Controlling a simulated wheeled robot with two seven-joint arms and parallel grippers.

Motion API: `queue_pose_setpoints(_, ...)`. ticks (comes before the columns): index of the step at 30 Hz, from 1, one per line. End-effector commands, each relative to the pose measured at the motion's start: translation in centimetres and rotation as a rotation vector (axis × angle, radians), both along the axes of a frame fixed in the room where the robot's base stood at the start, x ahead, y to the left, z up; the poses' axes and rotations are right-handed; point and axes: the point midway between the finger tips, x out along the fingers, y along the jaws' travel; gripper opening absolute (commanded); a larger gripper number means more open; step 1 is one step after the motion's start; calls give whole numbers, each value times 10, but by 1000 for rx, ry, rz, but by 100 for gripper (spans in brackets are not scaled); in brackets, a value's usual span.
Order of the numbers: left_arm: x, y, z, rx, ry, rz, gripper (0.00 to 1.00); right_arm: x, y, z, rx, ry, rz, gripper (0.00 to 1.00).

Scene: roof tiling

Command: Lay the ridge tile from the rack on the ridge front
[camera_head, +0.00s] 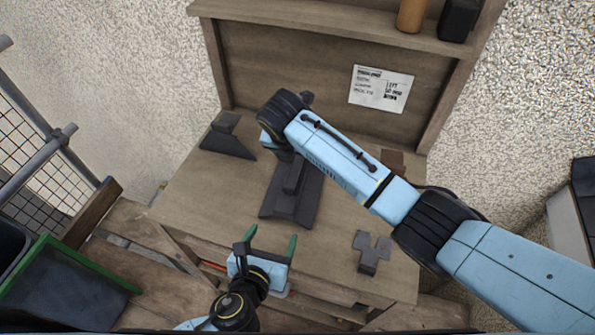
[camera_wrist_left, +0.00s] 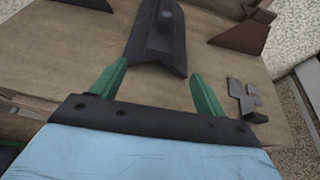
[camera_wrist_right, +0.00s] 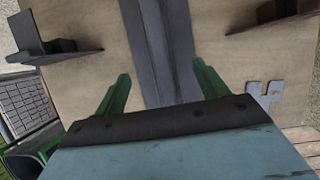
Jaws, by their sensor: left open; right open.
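A long dark grey angled piece (camera_head: 283,205) lies in the middle of the bench, with a narrower raised part along its top. It also shows in the left wrist view (camera_wrist_left: 148,45) and right wrist view (camera_wrist_right: 165,50). I cannot tell which part is the ridge tile. A dark wedge-shaped stand (camera_head: 228,138) is at the bench's left. My left gripper (camera_head: 271,240) is open and empty at the front edge, short of the long piece. My right gripper (camera_wrist_right: 160,82) is open above the long piece, its fingers either side of it in view; contact is unclear. My right arm hides it in the head view.
A small grey notched block (camera_head: 370,252) stands at the front right of the bench (camera_head: 190,195). A brown wedge (camera_head: 392,160) is partly behind my right arm. A back panel with a paper label (camera_head: 381,88) and a shelf close off the rear. The front left is clear.

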Motion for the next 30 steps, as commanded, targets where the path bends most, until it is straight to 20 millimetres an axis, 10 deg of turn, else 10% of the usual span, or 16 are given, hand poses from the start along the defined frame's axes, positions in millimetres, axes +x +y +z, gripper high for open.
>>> queue_pose_setpoints(16, 70, -18, -29, 0, 0, 2, 74, 28, -7, -71, -1, 1, -2, 73)
queue_pose_setpoints(30, 90, -23, -39, 0, 1, 1, 74, 38, -9, -93, 1, 0, -1, 73)
